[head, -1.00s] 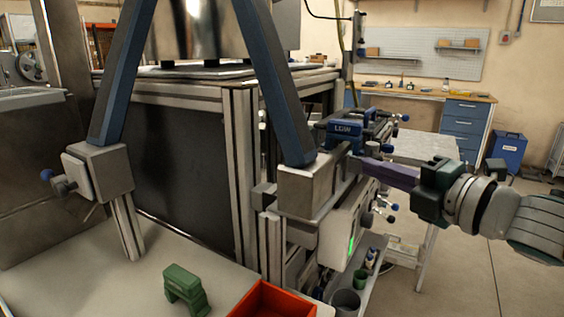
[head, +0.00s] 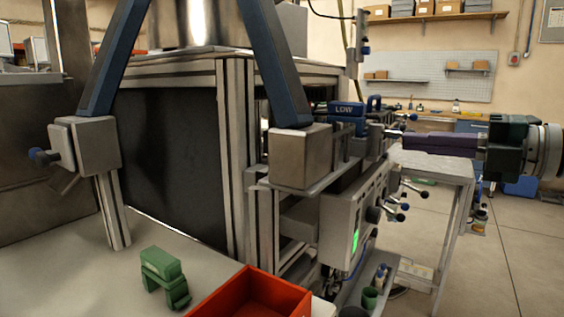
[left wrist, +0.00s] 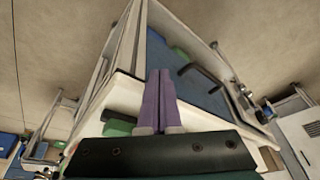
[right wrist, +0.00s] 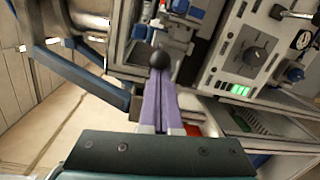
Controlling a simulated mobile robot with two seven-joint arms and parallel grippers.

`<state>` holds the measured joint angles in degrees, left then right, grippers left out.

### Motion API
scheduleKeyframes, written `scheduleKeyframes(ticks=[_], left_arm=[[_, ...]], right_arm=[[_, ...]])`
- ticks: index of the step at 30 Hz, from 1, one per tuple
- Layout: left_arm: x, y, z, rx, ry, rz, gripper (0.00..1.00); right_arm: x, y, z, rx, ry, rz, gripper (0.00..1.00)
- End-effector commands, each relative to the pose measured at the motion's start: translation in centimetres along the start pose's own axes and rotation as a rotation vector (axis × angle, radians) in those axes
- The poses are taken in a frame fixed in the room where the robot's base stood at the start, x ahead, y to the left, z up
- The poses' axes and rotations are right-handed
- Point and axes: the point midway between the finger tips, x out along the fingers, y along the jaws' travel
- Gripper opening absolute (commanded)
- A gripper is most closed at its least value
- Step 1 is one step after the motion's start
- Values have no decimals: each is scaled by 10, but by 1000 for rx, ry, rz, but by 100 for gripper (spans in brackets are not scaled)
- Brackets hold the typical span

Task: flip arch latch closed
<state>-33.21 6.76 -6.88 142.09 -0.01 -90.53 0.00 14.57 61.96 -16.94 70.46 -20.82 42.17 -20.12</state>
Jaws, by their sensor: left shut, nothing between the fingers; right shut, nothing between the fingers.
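The blue arch (head: 270,65) stands over a dark-sided machine, with a metal block at the foot of each leg. The left foot block (head: 85,146) carries a small latch-like fitting with a blue knob (head: 40,155). The right foot block (head: 300,155) sits beside a blue part marked LOW (head: 346,109). My right gripper (head: 403,141) is shut and empty, pointing left, right of that block. In the right wrist view, a dark ball knob (right wrist: 160,60) shows just beyond its fingertips; contact is unclear. My left gripper (left wrist: 158,75) is shut and empty, outside the head view.
A control box with a green display (head: 355,240) and several lever knobs hangs below the right foot block. A green piece (head: 163,268) and a red bin (head: 262,292) are on the pale table. A metal side table (head: 440,165) stands behind my right gripper.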

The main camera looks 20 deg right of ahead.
Motion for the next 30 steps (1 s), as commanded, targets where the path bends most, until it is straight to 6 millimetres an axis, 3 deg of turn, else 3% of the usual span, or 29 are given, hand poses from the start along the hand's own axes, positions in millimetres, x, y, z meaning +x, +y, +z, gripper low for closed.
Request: scheduleKeyframes(ticks=[1,13,30], left_arm=[[9,0,3,0,0,0,0],[3,0,1,1,0,-1,0],[-9,-1,-3,4,0,-3,0]], right_arm=[[-1,-5,4,-2,-3,0,0],[-11,-2,2,0,-1,-4,0],[-86,0,2,2,0,-4,0]])
